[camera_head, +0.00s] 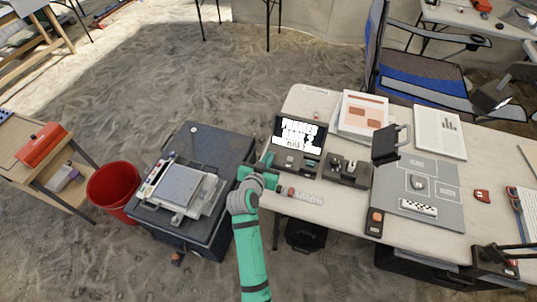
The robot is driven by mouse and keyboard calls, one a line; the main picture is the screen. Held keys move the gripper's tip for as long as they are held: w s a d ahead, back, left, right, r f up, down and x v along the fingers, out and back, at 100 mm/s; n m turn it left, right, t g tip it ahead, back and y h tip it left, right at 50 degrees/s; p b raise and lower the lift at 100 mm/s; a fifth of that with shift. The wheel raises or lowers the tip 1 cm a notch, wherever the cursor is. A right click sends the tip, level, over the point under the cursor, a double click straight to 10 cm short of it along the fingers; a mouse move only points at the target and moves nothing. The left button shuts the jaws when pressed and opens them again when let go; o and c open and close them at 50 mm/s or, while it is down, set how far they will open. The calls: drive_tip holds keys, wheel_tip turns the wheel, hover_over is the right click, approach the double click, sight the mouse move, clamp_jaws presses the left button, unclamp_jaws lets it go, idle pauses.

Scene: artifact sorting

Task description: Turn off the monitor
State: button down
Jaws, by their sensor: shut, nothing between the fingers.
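The monitor (300,134) stands on the near left end of the table. Its screen is lit, with white and dark lettering on it. Dark control parts show along its base (296,162), too small to make out as separate buttons. My gripper (271,172) is at the lower left of the monitor's base, by the table's left edge. It is shut and empty. I cannot tell whether it touches the monitor.
The table (345,212) also bears a dark device (347,172) right of the monitor, papers (363,114) and a grey mat (441,176). A dark case (226,149) with a pale device (183,186) on it stands left of my arm, beside a red bucket (113,186).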

drive_tip(key=shift+f, duration=0.3)
drive_tip(key=shift+s+a+f, duration=0.1)
drive_tip(key=shift+s+f, duration=0.1)
drive_tip(key=shift+f, duration=0.25)
drive_tip(key=shift+r, duration=0.15)
drive_tip(key=shift+r, duration=0.75)
